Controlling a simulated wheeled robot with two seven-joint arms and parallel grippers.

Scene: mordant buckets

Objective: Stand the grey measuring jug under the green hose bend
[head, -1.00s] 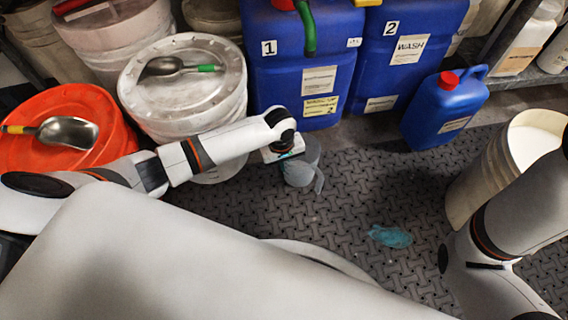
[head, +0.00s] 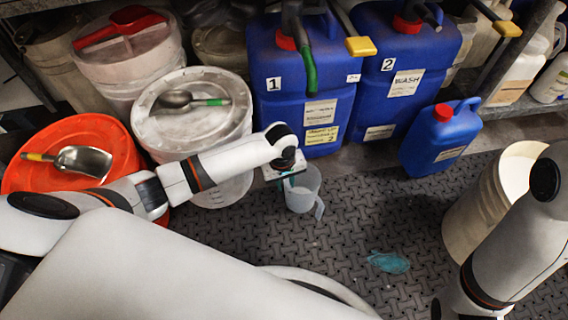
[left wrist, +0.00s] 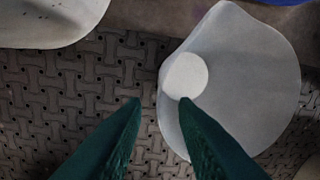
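The grey translucent measuring jug (head: 304,196) stands on the dark patterned floor mat, in front of the blue containers. It fills much of the left wrist view (left wrist: 255,85), where a pale round patch shows on it. The green hose bend (head: 310,72) hangs from the red cap of blue container 1, behind and above the jug. My left gripper (left wrist: 161,99) has its green fingers apart, with the jug's left edge between the tips. In the head view, the left gripper (head: 290,181) is at the jug's left side, partly hidden by its wrist. My right gripper is out of view.
Blue container 2 (head: 370,105) and a small blue jerrycan (head: 440,140) stand at the back right. Lidded tubs with scoops crowd the left: white (head: 170,130) and orange (head: 110,135). A cream bucket (head: 480,210) stands right. A teal patch (head: 388,262) lies on the mat.

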